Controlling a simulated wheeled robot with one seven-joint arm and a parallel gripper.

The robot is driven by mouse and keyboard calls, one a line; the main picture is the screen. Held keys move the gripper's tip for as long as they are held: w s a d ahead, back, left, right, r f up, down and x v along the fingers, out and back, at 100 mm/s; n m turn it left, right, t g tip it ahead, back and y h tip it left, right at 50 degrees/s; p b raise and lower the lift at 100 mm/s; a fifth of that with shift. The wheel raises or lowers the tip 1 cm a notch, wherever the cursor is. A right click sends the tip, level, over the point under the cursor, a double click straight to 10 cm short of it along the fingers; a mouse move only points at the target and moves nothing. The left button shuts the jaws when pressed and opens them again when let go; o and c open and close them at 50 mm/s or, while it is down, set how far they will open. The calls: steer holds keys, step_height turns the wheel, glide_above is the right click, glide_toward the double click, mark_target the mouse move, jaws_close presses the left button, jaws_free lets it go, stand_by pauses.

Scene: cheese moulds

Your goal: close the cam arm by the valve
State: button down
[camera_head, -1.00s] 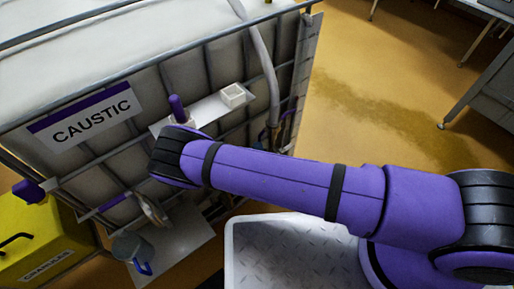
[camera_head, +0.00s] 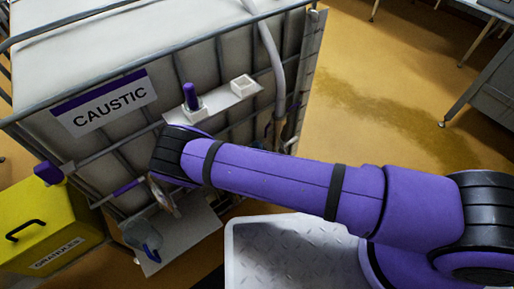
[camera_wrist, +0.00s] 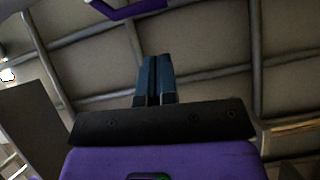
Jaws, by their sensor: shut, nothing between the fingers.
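A small pale fitting (camera_head: 164,197), which looks like the valve, sits low on the front of the caged white container (camera_head: 130,140). I cannot make out a cam arm on it for certain. A purple bar (camera_head: 127,187) lies just left of it. In the wrist view, a purple piece (camera_wrist: 135,9) is cut off at the top edge, and I cannot tell if it is the cam arm. My gripper (camera_wrist: 155,62) is shut and empty, its blue fingers together in front of the cage bars, apart from the purple piece. In the head view my arm hides the gripper.
A jug (camera_head: 140,236) with a blue handle stands on a grey plate (camera_head: 195,232) below the fitting. A yellow granules box (camera_head: 50,215) is at the left. A shelf (camera_head: 225,101) holds a purple-topped item (camera_head: 190,97) and a white cup (camera_head: 243,85).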

steer(key=s+a+m+g+h, duration=0.1)
steer(key=s+m+h, duration=0.3)
steer(key=m, duration=0.7)
steer(key=s+a+m+h, duration=0.25)
steer(key=s+m, duration=0.25)
steer(key=m, duration=0.6)
steer(key=d+x, duration=0.1)
steer(key=x, duration=1.3)
steer(key=shift+r, duration=0.35)
steer(key=shift+s, duration=0.1)
